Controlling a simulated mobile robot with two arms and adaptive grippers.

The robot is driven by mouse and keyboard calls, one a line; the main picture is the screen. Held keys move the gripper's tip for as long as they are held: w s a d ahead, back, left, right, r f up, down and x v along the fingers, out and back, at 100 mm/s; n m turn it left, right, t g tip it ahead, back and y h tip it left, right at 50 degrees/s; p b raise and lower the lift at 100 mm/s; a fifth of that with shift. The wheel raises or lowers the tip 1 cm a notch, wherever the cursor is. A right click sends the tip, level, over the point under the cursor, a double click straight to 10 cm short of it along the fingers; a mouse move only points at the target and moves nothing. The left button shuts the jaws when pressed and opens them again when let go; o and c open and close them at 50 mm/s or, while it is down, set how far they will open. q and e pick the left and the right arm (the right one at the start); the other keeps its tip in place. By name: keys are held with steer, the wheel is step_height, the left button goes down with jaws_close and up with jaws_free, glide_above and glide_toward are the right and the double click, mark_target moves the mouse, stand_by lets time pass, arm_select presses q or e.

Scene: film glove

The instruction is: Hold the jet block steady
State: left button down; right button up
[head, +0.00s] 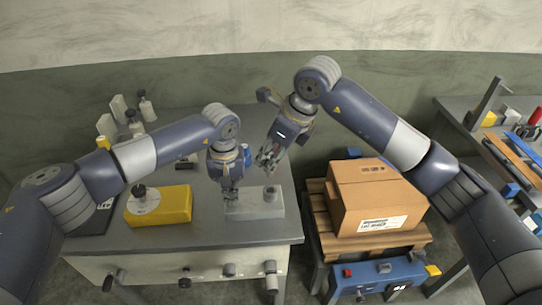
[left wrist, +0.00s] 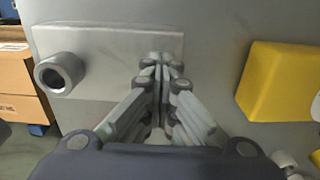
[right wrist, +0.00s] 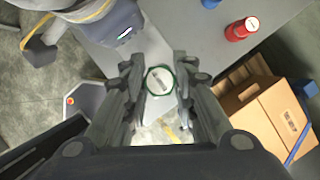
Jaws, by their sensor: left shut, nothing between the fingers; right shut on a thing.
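The jet block (head: 240,207) is a pale grey block on the grey workbench, with a short hollow cylinder (head: 271,194) standing at its right end. In the left wrist view the block (left wrist: 105,45) lies flat under my fingers, with the cylinder (left wrist: 60,73) at its left. My left gripper (head: 231,197) is shut and empty, pointing down at the block's left part; touching or just above, I cannot tell. My right gripper (head: 266,163) is shut on a small round pale piece with a green rim (right wrist: 160,80), held above and behind the block.
A yellow block (head: 170,207) with a white disc and dark knob stands left of the jet block. Several small fittings stand at the bench's back left. A cardboard box (head: 375,195) on a wooden pallet stands right of the bench. A red container (right wrist: 240,30) shows in the right wrist view.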

arm_select(q)
steer(key=shift+r, duration=2.35)
steer(key=shift+r, duration=1.5)
steer(key=shift+r, duration=0.1)
steer(key=shift+r, duration=0.25)
steer(key=shift+f, duration=0.1)
